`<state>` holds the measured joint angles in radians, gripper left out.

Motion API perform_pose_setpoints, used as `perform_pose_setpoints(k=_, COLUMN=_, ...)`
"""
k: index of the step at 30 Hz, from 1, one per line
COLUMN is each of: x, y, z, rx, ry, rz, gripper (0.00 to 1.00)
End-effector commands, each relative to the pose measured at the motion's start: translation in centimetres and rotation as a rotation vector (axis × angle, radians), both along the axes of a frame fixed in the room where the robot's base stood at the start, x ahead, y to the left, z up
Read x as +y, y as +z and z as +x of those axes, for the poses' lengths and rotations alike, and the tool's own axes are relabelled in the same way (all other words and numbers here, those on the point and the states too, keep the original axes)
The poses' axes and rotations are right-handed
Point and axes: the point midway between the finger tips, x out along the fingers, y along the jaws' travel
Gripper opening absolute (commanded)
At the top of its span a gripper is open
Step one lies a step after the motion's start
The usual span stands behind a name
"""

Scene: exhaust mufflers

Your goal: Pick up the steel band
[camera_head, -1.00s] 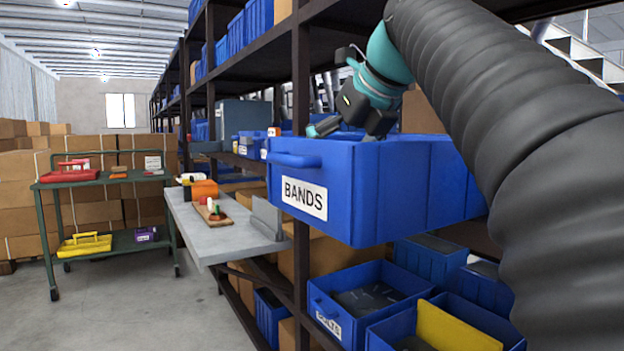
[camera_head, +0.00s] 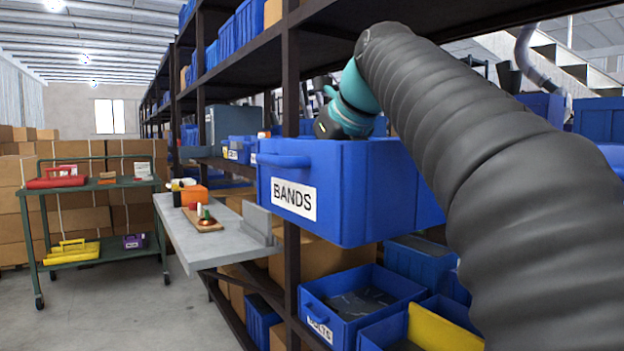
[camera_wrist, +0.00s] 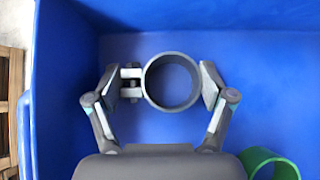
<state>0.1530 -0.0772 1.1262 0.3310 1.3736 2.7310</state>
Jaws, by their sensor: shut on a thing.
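The steel band (camera_wrist: 172,108) is a grey round ring with a bolted lug on its left side. It is inside the blue bin labelled BANDS (camera_head: 340,190), seen from above in the wrist view. My gripper (camera_wrist: 158,85) is shut on the band, with one finger against the lug and the other against the ring's right side. In the head view my wrist dips behind the bin's front wall, which hides the fingers and the band. I cannot tell whether the band touches the bin floor.
A green ring (camera_wrist: 262,154) lies at the lower right in the bin. The bin walls (camera_wrist: 60,60) rise close on the left and far side. A grey shelf board (camera_head: 190,235) with small items juts out left of the bin. Dark rack posts (camera_head: 291,100) stand beside it.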

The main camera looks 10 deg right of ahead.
Motion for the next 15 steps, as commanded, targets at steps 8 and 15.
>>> perform_pose_setpoints(k=8, x=0.0, y=0.6, z=0.0, rx=0.0, ry=0.0, rz=0.0, gripper=0.43)
perform_pose_setpoints(k=15, x=0.0, y=3.3, z=0.1, rx=-0.001, ry=0.001, rz=0.0, gripper=0.43)
